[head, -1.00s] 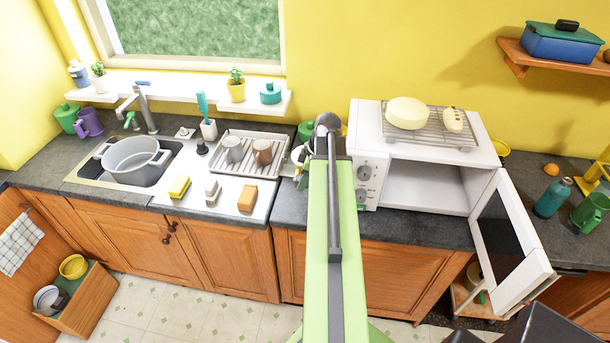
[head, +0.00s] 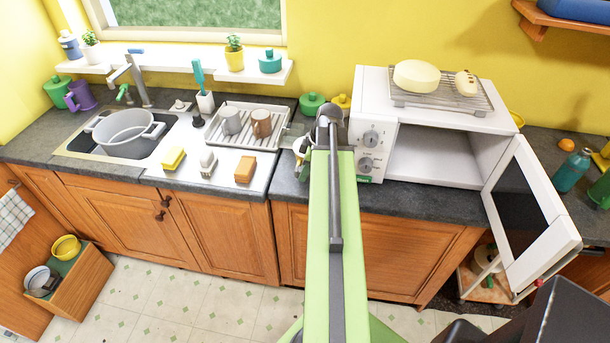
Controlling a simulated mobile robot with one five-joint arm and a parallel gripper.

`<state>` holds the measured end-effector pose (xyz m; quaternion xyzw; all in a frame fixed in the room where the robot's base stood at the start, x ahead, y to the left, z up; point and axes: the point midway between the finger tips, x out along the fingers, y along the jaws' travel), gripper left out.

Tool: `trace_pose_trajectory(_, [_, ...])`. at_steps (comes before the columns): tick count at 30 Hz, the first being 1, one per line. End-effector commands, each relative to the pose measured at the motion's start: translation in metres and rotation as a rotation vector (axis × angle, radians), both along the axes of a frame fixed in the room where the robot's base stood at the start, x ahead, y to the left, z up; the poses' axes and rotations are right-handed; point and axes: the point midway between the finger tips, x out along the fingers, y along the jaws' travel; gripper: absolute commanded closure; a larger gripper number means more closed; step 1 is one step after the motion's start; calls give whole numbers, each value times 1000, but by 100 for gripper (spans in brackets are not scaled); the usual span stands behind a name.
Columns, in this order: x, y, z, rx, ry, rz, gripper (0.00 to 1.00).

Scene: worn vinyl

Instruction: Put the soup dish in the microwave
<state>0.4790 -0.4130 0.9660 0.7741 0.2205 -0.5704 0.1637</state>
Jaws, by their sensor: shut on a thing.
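The white microwave (head: 370,110) stands on the counter right of centre. Its door (head: 530,215) is swung wide open to the right, and its cavity (head: 435,158) looks empty. My gripper (head: 302,160) is at the end of my green arm, over the counter just left of the microwave. It is largely hidden behind the arm. It is shut on a pale dish (head: 298,146), which appears to be the soup dish. Only a small part of the dish shows left of the arm, so its tilt cannot be told.
A wire rack (head: 440,98) with pale food lies on the microwave. A dish rack (head: 235,140) with two mugs stands left of my gripper. A grey pot (head: 125,132) is in the sink. Green and yellow lidded pots (head: 312,104) stand behind my gripper. A teal bottle (head: 572,170) stands beyond the door.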

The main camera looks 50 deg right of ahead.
Motion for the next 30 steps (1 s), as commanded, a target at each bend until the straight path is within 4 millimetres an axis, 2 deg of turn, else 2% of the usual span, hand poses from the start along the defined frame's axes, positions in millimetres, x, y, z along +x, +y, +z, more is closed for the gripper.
trace_pose_trajectory(6, [0,0,-3,0,-1,0,100])
trace_pose_trajectory(7, [0,0,-2,0,0,0,70])
trace_pose_trajectory(12, [0,0,-1,0,0,0,51])
trace_pose_trajectory(23, [0,0,3,0,0,0,51])
trace_pose_trajectory(26, [-2,-1,13,0,0,0,51])
trace_pose_trajectory(30, [-7,-4,38,0,0,0,51])
